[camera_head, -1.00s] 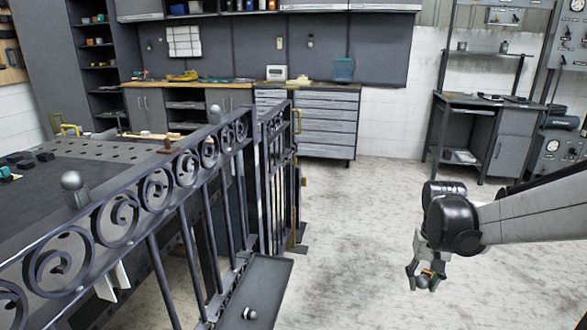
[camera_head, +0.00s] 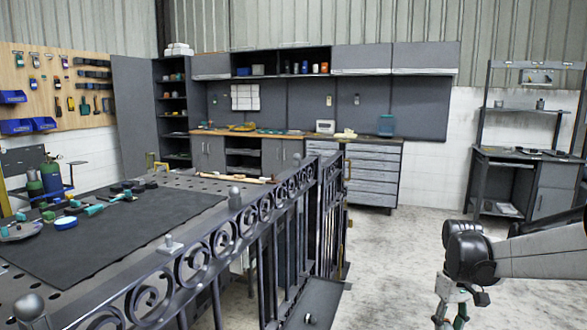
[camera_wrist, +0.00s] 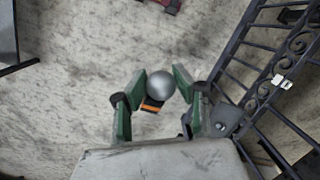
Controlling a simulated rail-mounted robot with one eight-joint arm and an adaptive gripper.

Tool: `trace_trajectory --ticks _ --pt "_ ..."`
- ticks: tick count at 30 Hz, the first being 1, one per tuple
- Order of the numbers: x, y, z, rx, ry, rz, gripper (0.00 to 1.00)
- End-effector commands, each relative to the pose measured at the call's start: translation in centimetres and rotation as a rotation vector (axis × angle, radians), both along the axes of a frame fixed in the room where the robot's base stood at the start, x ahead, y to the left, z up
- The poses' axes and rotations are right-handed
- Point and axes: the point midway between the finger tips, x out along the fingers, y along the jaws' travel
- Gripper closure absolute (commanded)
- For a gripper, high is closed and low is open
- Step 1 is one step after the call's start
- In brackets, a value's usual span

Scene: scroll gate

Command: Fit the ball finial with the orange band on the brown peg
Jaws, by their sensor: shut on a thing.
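The ball finial (camera_wrist: 160,85) is a smooth grey ball with an orange band (camera_wrist: 152,105) below it. In the wrist view my gripper (camera_wrist: 160,92) is shut on it, with a green finger on each side. In the head view my gripper (camera_head: 450,318) is at the bottom right edge, to the right of the gate and apart from it, and the finial is not visible there. The brown peg (camera_head: 269,180) looks small on the gate's top rail, between two grey balls, and blends with the wooden board behind it.
The dark scroll gate (camera_head: 222,242) runs diagonally across the head view. Its rail also carries a pale grey peg (camera_head: 169,243) and a near grey ball (camera_head: 28,305). A workbench with a black mat (camera_head: 110,235) stands left. Open floor (camera_head: 390,255) lies right of the gate.

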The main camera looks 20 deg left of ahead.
Motion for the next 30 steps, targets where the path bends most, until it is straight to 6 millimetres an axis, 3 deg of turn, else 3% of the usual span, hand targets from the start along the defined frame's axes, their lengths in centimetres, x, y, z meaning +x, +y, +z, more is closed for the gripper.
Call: trace_trajectory --ticks 1,9,17,23,30 --pt "1.5 0.7 1.7 0.001 0.033 0.087 1.00" --pt "7.3 4.7 7.5 -0.057 0.239 0.633 1.00" --pt "11.9 9.7 13.6 -0.241 0.426 1.186 1.00" --pt "15.2 15.1 19.2 -0.510 0.525 1.651 1.00" --pt "18.5 23.6 26.9 -0.988 0.528 2.160 1.00"
